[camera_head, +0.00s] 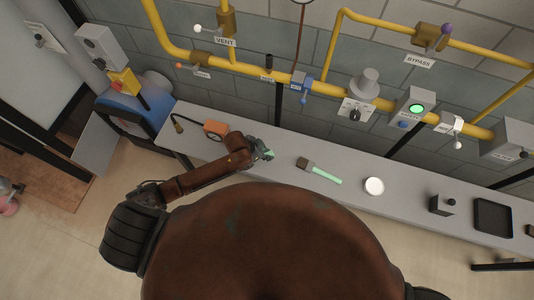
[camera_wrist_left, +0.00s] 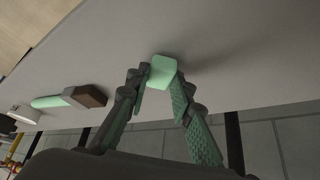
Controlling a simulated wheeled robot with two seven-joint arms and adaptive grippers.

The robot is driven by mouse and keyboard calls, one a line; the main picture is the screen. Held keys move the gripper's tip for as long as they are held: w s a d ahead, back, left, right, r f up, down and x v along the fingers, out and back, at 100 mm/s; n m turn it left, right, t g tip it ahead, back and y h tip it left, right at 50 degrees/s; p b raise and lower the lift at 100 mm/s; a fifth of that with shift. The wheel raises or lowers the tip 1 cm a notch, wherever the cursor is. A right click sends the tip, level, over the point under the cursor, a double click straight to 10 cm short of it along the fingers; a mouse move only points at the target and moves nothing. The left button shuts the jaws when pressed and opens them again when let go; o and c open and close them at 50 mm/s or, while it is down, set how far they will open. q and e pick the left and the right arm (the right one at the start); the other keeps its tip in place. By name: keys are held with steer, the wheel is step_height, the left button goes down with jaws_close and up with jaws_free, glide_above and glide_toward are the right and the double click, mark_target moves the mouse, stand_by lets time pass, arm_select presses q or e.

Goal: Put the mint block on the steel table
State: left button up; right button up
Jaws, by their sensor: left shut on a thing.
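The mint block (camera_wrist_left: 163,70) is pale green and sits between the fingertips of my left gripper (camera_wrist_left: 161,80) in the left wrist view. That gripper is shut on it. My right gripper is out of view.
A brush with a mint handle (camera_head: 324,173) lies right of the gripper, then a white round thing (camera_head: 374,186), a dark bracket (camera_head: 440,205) and a black tray (camera_head: 493,218). An orange device (camera_head: 215,129) is to the left. Yellow pipes (camera_head: 340,88) run along the wall behind.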

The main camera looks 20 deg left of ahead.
arm_select(q)
steer(key=o, duration=0.8)
steer(key=shift+f, duration=0.1)
steer(key=v, duration=1.2)
